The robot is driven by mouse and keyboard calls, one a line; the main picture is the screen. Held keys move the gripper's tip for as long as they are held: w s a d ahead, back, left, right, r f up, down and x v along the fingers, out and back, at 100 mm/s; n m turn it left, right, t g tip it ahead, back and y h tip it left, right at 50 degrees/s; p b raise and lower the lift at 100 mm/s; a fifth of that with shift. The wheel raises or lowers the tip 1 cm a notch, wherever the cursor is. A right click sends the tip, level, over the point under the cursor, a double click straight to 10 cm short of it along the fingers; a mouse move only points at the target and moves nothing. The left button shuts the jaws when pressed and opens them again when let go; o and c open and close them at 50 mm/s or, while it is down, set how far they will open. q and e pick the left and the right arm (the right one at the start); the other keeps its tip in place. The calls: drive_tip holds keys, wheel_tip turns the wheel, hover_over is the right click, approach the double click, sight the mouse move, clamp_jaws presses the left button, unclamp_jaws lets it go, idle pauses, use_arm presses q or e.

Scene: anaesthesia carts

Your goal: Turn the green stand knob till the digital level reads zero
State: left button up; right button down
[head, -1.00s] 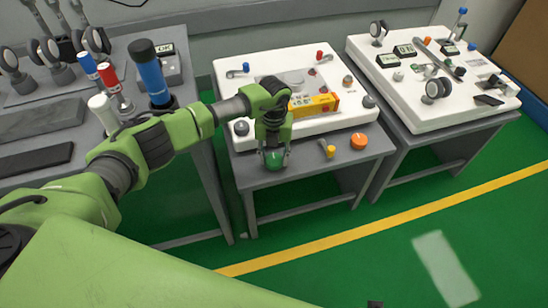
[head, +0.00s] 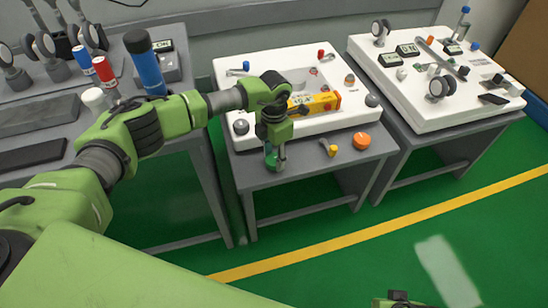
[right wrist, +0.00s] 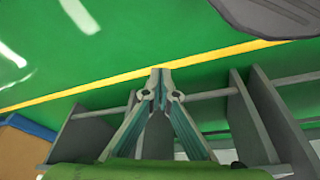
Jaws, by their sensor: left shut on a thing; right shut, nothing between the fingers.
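The green stand knob (head: 271,164) is at the front left edge of the middle table. My left gripper (head: 275,157) points down from above and is shut on it; the fingers hide part of the knob. The digital level (head: 322,103), a yellow-orange bar, lies in the recess of the white stand panel behind the gripper. Its reading is too small to make out, and my left wrist covers its left end. My right gripper (right wrist: 160,74) is shut and empty in the right wrist view, over the floor.
A yellow knob (head: 332,150) and an orange knob (head: 361,141) sit right of the green one. The white panel (head: 229,82) carries small parts. A right table (head: 423,117) and a left bench (head: 58,132) flank it. Green floor (head: 340,220) is open in front.

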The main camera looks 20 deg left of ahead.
sight(274, 159)
use_arm(q)
drive_tip(key=shift+m, duration=0.9)
use_arm(e)
drive_tip(key=shift+w+v, duration=0.2)
drive_tip(key=shift+v, duration=0.95)
drive_tip(key=shift+r, duration=0.1)
use_arm(q)
drive_tip(key=o, duration=1.1)
wheel_tip(274, 159, up, 12)
